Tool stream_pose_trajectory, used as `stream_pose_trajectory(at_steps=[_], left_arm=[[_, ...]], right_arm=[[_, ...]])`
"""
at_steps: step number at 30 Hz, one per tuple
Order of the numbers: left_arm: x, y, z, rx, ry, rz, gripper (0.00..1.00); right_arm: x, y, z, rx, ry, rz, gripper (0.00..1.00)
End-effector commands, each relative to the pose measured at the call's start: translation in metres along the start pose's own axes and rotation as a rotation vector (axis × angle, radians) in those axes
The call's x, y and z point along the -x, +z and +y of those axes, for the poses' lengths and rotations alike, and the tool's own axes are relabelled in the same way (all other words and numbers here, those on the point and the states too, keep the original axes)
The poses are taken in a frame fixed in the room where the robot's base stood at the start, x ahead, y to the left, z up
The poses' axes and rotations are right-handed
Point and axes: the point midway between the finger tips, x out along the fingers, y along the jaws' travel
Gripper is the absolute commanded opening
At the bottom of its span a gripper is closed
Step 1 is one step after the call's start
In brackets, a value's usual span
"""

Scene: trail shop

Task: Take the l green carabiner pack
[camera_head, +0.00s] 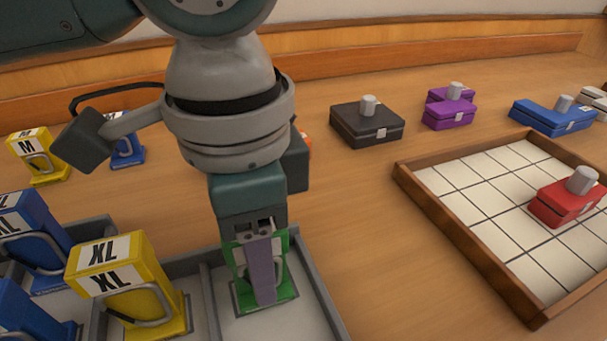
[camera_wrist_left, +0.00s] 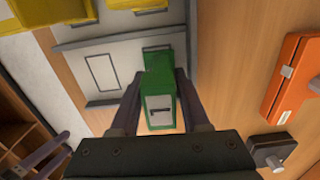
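The green carabiner pack (camera_head: 279,268) stands upright in a compartment of the grey tray (camera_head: 327,297). Its size label is hidden in the head view and not readable in the left wrist view. My left gripper (camera_head: 263,272) points down over it, with one finger across its near face. In the left wrist view the pack (camera_wrist_left: 159,95) lies between the two fingers of my left gripper (camera_wrist_left: 160,84), which run close along its sides. I cannot tell whether the fingers press on it.
A yellow XL pack (camera_head: 122,270) stands just left of the green one, with blue packs (camera_head: 30,232) beyond. A yellow M pack (camera_head: 36,157) stands farther back. Black (camera_head: 366,126), purple (camera_head: 449,113) and blue (camera_head: 552,116) knobbed blocks and a wooden-framed grid board (camera_head: 466,246) lie right.

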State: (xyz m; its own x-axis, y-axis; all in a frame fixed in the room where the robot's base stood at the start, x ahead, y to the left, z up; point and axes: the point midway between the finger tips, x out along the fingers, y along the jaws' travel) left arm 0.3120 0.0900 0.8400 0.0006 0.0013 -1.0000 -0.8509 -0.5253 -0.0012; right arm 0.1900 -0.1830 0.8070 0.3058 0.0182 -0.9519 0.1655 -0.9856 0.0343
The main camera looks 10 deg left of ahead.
Motion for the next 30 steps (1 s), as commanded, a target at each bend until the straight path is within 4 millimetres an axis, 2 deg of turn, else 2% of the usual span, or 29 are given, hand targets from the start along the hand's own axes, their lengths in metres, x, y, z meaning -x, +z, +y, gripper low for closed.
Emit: stream_pose_trajectory(at_steps=[1,9,12,26,30], left_arm=[[0.000,0.000,0.000,0.000,0.000,0.000,0.39],[0.000,0.000,0.000,0.000,0.000,0.001,0.08],[0.001,0.000,0.000,0.000,0.000,0.001,0.00],[0.002,-0.001,0.000,0.000,-0.001,0.002,0.00],[0.015,-0.001,0.000,0.000,-0.001,0.004,0.00]], right_arm=[[0.000,0.000,0.000,0.000,0.000,0.000,0.65],[0.000,0.000,0.000,0.000,0.000,0.000,0.65],[0.000,0.000,0.000,0.000,0.000,0.000,0.65],[0.001,0.000,0.000,0.000,0.000,0.000,0.65],[0.006,-0.002,0.000,0.000,-0.001,0.000,0.65]])
